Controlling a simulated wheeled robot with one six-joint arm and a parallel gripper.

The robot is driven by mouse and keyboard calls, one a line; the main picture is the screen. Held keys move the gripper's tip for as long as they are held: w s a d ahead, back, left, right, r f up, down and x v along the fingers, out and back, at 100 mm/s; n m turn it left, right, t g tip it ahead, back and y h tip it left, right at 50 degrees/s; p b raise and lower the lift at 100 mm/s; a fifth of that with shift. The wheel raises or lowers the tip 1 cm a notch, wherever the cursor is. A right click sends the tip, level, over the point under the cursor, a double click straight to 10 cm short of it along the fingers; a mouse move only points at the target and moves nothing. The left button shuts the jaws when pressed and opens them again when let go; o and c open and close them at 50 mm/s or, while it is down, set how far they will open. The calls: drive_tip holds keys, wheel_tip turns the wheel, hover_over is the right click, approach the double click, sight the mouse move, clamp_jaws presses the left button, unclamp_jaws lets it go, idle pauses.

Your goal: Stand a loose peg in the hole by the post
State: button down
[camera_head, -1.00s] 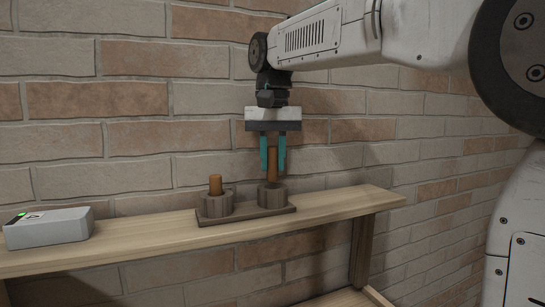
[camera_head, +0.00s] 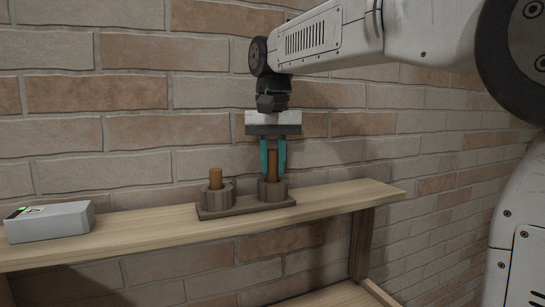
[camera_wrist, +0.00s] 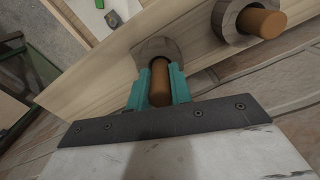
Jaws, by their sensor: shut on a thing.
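A dark wooden base (camera_head: 245,209) on the shelf carries two round wooden collars. An orange-brown peg (camera_head: 215,179) stands in the left collar (camera_head: 215,200). My gripper (camera_head: 273,172) is over the right collar (camera_head: 272,192), pointing down, its teal fingers shut on a second brown peg (camera_head: 272,166). This peg is upright, and its lower end is hidden at the collar; it looks to be inside the opening. In the wrist view the held peg (camera_wrist: 160,88) lines up with its collar (camera_wrist: 156,47), with the other peg (camera_wrist: 262,22) at upper right.
A pale wooden shelf (camera_head: 140,230) runs along the brick wall (camera_head: 130,130). A grey box (camera_head: 48,223) with a small green display sits at its left end. The shelf is clear between the box and the base, and right of the base.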

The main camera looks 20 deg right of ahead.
sight(272, 150)
drive_tip(key=shift+f, duration=0.75)
drive_tip(key=c, duration=1.2)
unclamp_jaws()
drive_tip(key=shift+f, duration=0.1)
wheel_tip(272, 150, up, 8)
